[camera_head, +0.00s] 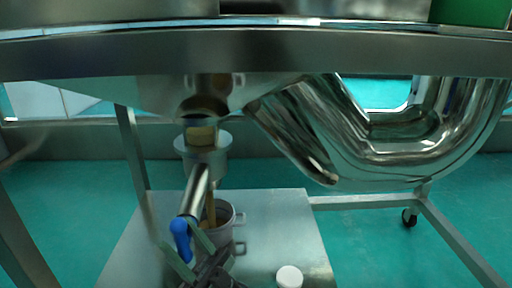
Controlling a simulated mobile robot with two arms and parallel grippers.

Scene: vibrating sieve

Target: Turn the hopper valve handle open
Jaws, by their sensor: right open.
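The hopper valve handle (196,190) is a metal bar with a blue grip (181,241) at its lower end. It slants down and toward the camera from the hopper outlet (204,157) under the steel table. My right gripper (178,237) comes up from the bottom edge with its jaws open. Its two greenish fingers lie on either side of the blue grip in this view; I cannot tell whether they touch it. My left gripper is out of view.
A metal pot (224,221) with side handles stands on the lower shelf (280,220), behind the handle. A white round lid (289,277) is at the shelf's front. A thick steel pipe (375,150) curves to the right. The table edge (300,50) spans overhead.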

